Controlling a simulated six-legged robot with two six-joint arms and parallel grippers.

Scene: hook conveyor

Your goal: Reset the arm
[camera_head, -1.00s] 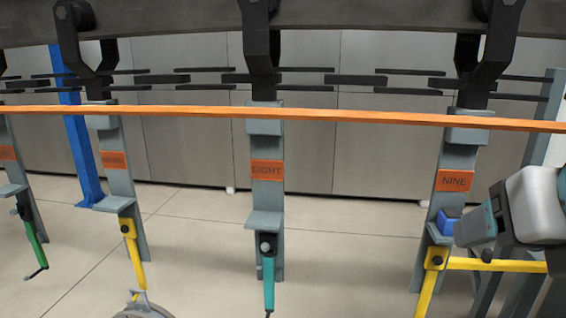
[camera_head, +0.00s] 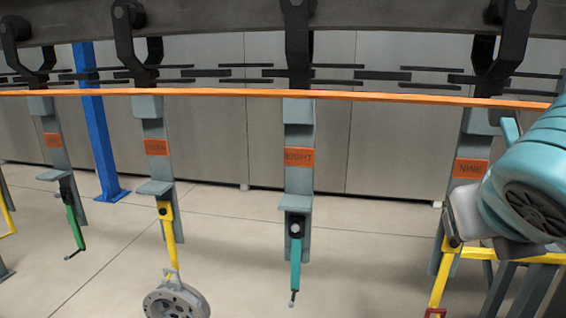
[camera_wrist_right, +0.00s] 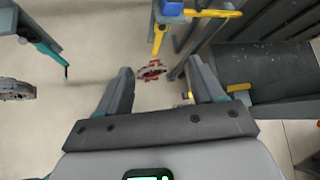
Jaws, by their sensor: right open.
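My right arm (camera_head: 530,185) comes in from the right in the head view, in front of the hanger marked NINE (camera_head: 470,168); its gripper jaws cannot be made out there. In the right wrist view my right gripper (camera_wrist_right: 162,85) is open, its two dark fingers apart with nothing between them. Beyond the fingers a red ring-shaped part (camera_wrist_right: 151,70) hangs from a yellow hook (camera_wrist_right: 160,35). My left gripper is not in either view.
Hangers hang from the dark overhead conveyor (camera_head: 220,25) behind an orange rail (camera_head: 240,94). The hanger marked EIGHT (camera_head: 299,157) carries a teal hook (camera_head: 296,262). A grey disc (camera_head: 176,301) hangs from a yellow hook. A blue post (camera_head: 100,130) stands behind.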

